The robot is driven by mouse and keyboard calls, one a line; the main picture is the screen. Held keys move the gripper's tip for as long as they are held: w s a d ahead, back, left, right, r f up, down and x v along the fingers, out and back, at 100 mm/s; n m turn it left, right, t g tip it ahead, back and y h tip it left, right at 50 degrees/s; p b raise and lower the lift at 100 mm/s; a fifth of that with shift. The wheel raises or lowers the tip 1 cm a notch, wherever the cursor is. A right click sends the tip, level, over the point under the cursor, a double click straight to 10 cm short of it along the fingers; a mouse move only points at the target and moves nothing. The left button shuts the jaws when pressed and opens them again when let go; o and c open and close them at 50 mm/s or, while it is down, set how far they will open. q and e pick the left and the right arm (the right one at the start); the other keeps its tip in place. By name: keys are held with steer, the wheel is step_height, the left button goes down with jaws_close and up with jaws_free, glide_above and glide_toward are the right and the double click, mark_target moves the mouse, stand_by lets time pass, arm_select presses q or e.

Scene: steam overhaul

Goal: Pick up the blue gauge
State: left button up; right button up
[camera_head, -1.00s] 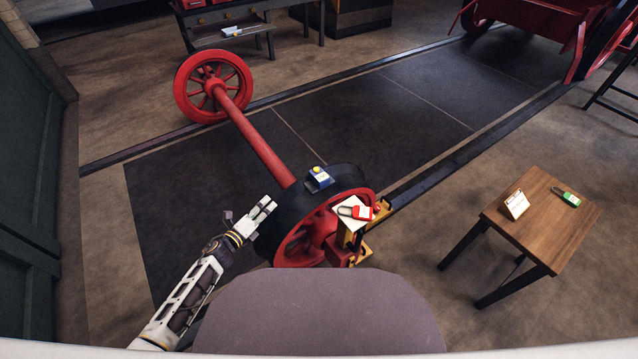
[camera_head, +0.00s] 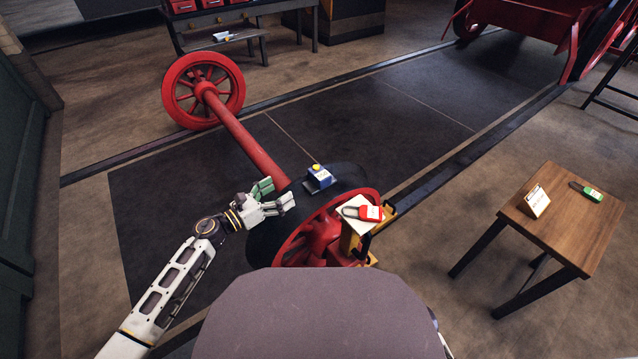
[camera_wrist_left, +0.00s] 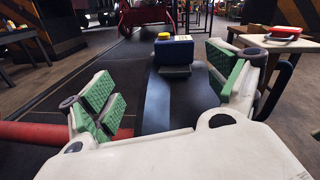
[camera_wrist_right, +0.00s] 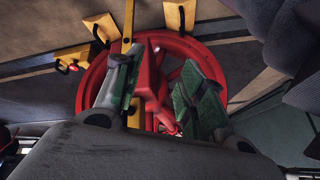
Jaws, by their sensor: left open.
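The blue gauge (camera_head: 320,177), a small blue block with a yellow knob on top, sits on the dark rim of the near wheel. My left gripper (camera_head: 275,196) is open and empty just left of it. In the left wrist view the gauge (camera_wrist_left: 176,52) is ahead, between and beyond the green-padded fingers of the left gripper (camera_wrist_left: 165,88). The fingers do not touch it. My right gripper (camera_wrist_right: 158,90) shows only in its wrist view, with its fingers apart in front of the red wheel; it is hidden in the head view.
A red wheelset (camera_head: 250,143) lies along the floor. A yellow stand (camera_head: 352,243) beside the near wheel bears a white plate with a red padlock (camera_head: 362,213). A wooden table (camera_head: 565,228) at right holds a card (camera_head: 536,201) and a green padlock (camera_head: 588,191).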

mark_target(313, 176)
arm_select(q)
steer(key=m+b, duration=0.1)
steer(key=d+m+g, duration=0.1)
steer(key=m, duration=0.1)
steer(key=shift+s+d+h+b, duration=0.1)
steer(key=shift+d+h+b, duration=0.05)
steer(key=shift+h+b, duration=0.25)
steer(key=shift+d+r+m, duration=0.1)
steer(key=shift+r+m, duration=0.1)
steer(key=shift+m, duration=0.2)
arm_select(e)
steer(key=shift+w+a+r, duration=0.4)
steer(key=shift+w+r, duration=0.05)
steer(key=shift+r, duration=0.05)
arm_select(q)
steer(key=shift+d, duration=0.1)
steer(key=shift+b+x, duration=0.4)
steer(key=shift+x, duration=2.7)
steer(key=shift+b+x, duration=0.3)
steer(key=shift+x, duration=0.8)
arm_select(e)
steer(key=shift+s+a+f+t+y, duration=0.15)
steer(key=shift+f+t+y, duration=0.15)
steer(key=shift+f, duration=0.85)
arm_select(q)
steer(key=shift+d, duration=0.15)
